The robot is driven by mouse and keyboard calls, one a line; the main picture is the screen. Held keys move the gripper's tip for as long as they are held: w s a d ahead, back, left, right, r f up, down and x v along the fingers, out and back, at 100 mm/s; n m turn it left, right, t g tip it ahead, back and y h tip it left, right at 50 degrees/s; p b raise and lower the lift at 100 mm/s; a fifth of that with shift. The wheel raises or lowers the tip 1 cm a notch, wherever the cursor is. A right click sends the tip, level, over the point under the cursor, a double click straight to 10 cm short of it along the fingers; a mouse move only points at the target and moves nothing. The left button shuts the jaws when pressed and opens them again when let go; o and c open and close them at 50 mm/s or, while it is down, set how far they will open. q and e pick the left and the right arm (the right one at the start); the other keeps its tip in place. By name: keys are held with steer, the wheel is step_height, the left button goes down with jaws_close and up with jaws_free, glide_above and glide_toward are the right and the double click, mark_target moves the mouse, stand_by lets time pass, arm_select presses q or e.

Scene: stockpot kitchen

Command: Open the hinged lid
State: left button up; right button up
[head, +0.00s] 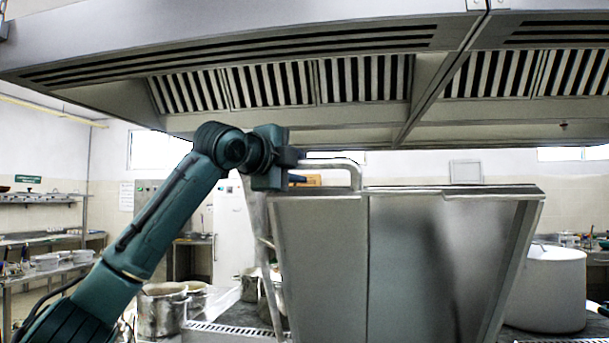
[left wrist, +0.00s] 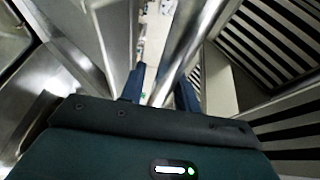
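The hinged lid (head: 410,255) is a large, wide steel panel, standing steeply raised in the middle of the head view with its top edge near the hood. A bent steel bar handle (head: 345,163) sticks out at its upper left corner. My left gripper (head: 298,179) is at the left end of this handle. In the left wrist view, the fingers of my left gripper (left wrist: 160,82) are apart, with the bar (left wrist: 188,52) running between or just past them. A gap shows between the left finger and the bar. Contact with the right finger is unclear. My right gripper is in neither view.
A ventilation hood (head: 280,85) hangs low over the lid and my left arm. A large pale stockpot (head: 545,290) stands right of the lid. Steel pots (head: 162,310) stand at lower left. Shelves and counters line the back.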

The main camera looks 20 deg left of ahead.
arm_select(q)
steer(key=s+a+b, duration=0.1)
steer(key=s+b, duration=0.1)
steer(key=s, duration=0.8)
steer(key=shift+a+r, duration=0.25)
steer(key=shift+r, duration=0.15)
